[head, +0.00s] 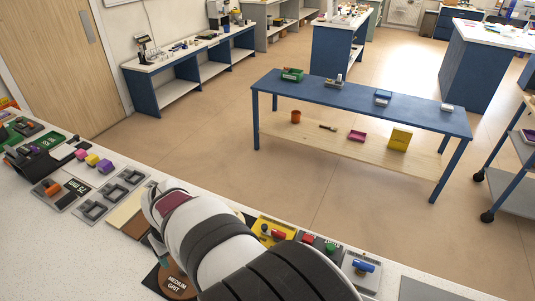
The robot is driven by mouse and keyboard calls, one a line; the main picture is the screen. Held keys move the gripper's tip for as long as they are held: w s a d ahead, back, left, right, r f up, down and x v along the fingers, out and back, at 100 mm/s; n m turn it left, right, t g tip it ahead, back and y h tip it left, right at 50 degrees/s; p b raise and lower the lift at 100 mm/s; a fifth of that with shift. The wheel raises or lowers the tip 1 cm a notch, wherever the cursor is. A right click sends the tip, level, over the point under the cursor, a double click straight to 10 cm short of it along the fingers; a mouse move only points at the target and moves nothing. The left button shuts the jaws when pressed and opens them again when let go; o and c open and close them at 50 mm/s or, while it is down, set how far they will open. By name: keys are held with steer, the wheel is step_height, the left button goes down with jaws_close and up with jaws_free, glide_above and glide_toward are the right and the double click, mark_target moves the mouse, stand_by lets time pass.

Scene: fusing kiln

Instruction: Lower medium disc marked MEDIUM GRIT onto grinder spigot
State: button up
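The medium disc (177,284) is a brown round disc with white MEDIUM GRIT lettering, at the bottom of the head view, left of my arm. Its right part is hidden behind my arm. A dark square surface shows beneath or behind its left edge; I cannot tell whether the disc touches it. My arm reaches in from the bottom, and its wrist hides most of my gripper. A small grey-teal piece (157,248) just above the disc may be part of my gripper. The fingertips are not visible, so I cannot tell whether they hold the disc. I cannot make out the grinder spigot.
On the white bench, grey square frames (93,211) and coloured blocks (105,166) lie left of my arm. A yellow tray (272,231) and a grey holder with a blue piece (362,266) stand to its right. The bench's front left is clear. A blue table (350,97) stands beyond.

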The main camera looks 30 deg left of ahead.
steer(key=x, duration=1.4)
steer(key=shift+w+a+f, duration=0.25)
steer(key=shift+w+f, duration=0.05)
steer(key=shift+w, duration=0.05)
steer(key=shift+r, duration=0.1)
jaws_close()
